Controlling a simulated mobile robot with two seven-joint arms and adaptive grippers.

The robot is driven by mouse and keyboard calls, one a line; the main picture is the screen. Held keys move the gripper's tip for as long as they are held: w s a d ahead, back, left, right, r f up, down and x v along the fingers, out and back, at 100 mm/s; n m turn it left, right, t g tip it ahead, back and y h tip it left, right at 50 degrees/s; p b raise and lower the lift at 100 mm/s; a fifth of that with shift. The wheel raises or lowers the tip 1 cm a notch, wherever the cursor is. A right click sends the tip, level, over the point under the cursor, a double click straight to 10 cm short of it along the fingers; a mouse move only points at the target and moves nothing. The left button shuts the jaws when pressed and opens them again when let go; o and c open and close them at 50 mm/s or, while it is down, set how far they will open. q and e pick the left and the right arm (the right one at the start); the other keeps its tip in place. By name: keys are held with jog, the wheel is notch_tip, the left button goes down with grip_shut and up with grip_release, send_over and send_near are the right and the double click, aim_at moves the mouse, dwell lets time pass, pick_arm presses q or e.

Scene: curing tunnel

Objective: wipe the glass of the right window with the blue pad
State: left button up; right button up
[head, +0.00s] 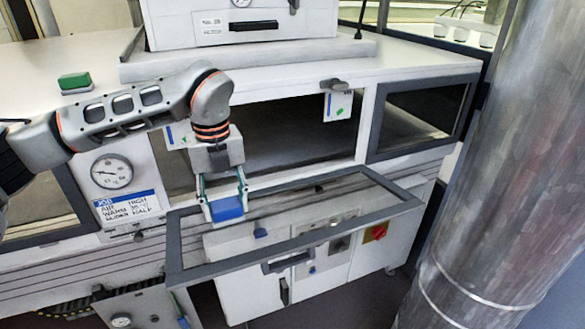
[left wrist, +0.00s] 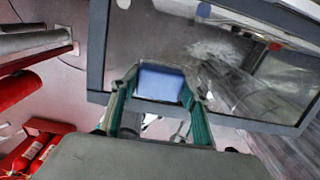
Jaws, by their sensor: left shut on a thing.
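My left gripper (head: 224,192) points down and is shut on the blue pad (head: 228,208). The pad is over the left part of a grey-framed glass window (head: 176,252), which is swung down and out from the tunnel's middle opening. In the left wrist view the pad (left wrist: 160,84) sits between the fingers, near the edge of the grey frame (left wrist: 97,45). A whitish smear (left wrist: 213,50) shows in the glass area beyond it. I cannot tell whether the pad touches the glass. Another grey-framed window (head: 420,112) is closed at the far right. My right gripper is out of view.
A green-topped block (head: 75,82) lies on the tunnel's top. A round gauge (head: 112,171) and a job card (head: 128,206) are on the front. A handle (head: 288,262) sticks out from the lowered frame. A thick metal column (head: 485,165) stands at the right.

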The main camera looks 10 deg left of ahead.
pick_arm(q)
jog(key=shift+r, duration=1.45)
